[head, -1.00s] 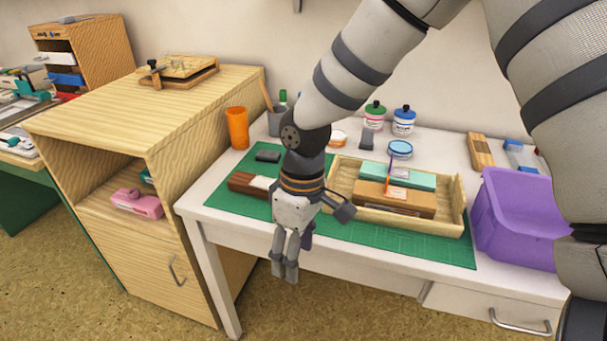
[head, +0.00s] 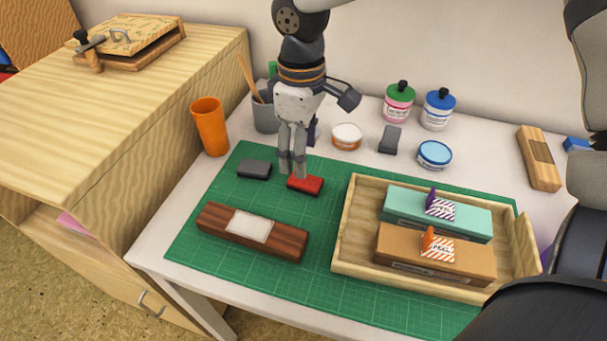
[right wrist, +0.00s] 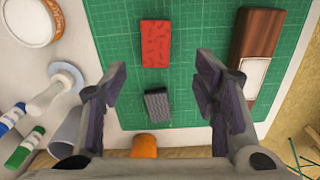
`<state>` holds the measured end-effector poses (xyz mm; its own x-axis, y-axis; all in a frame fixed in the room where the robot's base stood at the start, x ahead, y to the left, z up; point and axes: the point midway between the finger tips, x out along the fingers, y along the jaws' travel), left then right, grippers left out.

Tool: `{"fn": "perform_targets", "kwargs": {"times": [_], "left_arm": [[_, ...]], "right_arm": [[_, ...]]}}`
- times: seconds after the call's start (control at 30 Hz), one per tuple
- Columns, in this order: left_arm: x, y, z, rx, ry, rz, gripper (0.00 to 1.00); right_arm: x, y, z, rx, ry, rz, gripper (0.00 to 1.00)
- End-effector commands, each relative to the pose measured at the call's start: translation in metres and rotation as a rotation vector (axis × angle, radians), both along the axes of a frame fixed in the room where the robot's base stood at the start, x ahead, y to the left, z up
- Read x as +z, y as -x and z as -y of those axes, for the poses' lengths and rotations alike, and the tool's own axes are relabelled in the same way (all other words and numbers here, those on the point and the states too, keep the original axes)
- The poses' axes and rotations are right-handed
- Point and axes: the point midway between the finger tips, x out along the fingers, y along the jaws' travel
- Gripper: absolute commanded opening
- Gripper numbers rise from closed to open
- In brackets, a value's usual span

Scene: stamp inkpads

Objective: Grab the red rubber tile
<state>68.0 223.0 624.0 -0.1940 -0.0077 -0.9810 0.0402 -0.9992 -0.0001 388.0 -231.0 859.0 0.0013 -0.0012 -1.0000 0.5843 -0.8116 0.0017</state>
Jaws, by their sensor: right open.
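The red rubber tile (head: 305,184) lies on the green cutting mat (head: 205,236), behind the dark wooden box. It also shows in the right wrist view (right wrist: 155,44), lying flat beyond the fingertips and roughly midway between them. My right gripper (head: 292,170) is above the back part of the mat. In the head view its fingertips overlap the tile's left edge. In the right wrist view my right gripper (right wrist: 158,72) is open, with nothing between its fingers. My left gripper is not in view.
A dark grey block (head: 254,169) lies left of the tile. The wooden box (head: 218,223) with a pale label is in front. A wooden tray (head: 348,235) with teal and brown boxes stands right. An orange cup (head: 209,127), jars and a grey pot (head: 264,117) stand around the mat.

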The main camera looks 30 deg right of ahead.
Motion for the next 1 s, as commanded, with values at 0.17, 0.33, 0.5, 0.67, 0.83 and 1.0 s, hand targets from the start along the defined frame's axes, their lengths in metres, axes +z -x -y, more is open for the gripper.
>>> {"fn": "perform_targets", "kwargs": {"times": [0.17, 0.33, 0.5, 0.67, 0.83, 1.0], "left_arm": [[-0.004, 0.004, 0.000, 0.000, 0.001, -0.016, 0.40], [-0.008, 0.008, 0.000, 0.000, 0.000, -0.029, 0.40], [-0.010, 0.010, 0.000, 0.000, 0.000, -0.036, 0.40], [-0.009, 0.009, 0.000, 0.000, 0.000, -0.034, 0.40], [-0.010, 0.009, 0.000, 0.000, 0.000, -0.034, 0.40], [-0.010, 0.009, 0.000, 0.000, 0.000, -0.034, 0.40]], "right_arm": [[-0.027, 0.000, 0.001, -0.002, 0.000, -0.005, 0.55], [-0.060, 0.003, 0.007, -0.001, -0.001, -0.007, 0.55], [-0.075, 0.002, 0.007, -0.002, 0.000, -0.001, 0.55], [-0.074, 0.001, 0.007, -0.002, 0.000, 0.002, 0.55], [-0.074, 0.001, 0.006, -0.002, 0.000, 0.002, 0.21], [-0.074, 0.001, 0.006, -0.002, 0.000, 0.002, 0.10]]}}
